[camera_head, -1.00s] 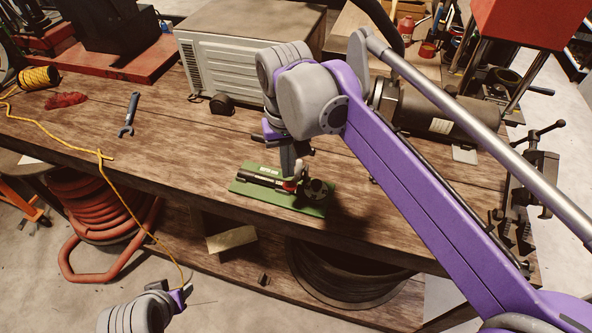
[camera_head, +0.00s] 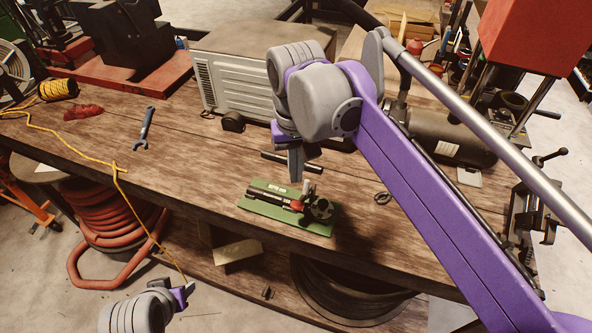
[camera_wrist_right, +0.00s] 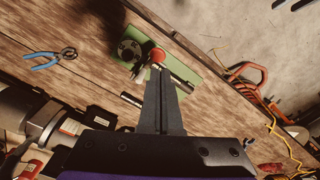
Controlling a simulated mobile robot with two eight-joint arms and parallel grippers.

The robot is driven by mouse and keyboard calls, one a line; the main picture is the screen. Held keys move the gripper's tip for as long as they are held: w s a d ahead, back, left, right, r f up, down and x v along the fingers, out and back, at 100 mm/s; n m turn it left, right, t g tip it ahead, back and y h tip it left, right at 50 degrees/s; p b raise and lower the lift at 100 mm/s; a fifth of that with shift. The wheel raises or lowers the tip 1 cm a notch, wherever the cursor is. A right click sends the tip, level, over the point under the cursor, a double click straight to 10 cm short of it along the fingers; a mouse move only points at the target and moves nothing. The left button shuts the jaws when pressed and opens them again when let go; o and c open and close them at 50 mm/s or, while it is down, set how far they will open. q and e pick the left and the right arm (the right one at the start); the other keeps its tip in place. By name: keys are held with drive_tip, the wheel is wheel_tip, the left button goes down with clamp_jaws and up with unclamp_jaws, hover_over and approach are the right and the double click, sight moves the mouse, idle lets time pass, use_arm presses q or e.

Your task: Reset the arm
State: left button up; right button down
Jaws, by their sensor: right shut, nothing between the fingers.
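The crimper, a green base plate (camera_head: 262,208) with a dark cylinder, a red part and a round dark head, sits near the front edge of the bench. It also shows at the top of the right wrist view (camera_wrist_right: 202,78). My right gripper (camera_head: 296,179) is shut and empty, just above and behind the crimper. In the right wrist view its closed fingers (camera_wrist_right: 163,82) overlap the crimper's red part. A short black tube (camera_head: 291,162) lies behind the crimper. My left gripper (camera_head: 186,292) is low at the left, off the bench front; its jaws are too small to judge.
The wooden bench (camera_head: 190,185) has free room left of the crimper. A blue wrench (camera_head: 145,128) and yellow rope (camera_head: 75,153) lie on it. A grey metal box (camera_head: 235,85) and a dark motor (camera_head: 440,135) stand behind. A vise (camera_head: 533,210) is at the right edge.

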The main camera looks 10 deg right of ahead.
drive_tip(key=s+d+f+t, duration=0.2)
drive_tip(key=s+f, duration=0.1)
drive_tip(key=f, duration=0.3)
drive_tip(key=s+d+f+t, duration=0.2)
drive_tip(key=s+f, duration=0.2)
drive_tip(key=f, duration=0.2)
drive_tip(key=s+d+f+t, duration=0.2)
drive_tip(key=s+f, duration=0.2)
drive_tip(key=f, duration=0.2)
drive_tip(key=shift+d+n, duration=0.3)
drive_tip(key=shift+n, duration=0.1)
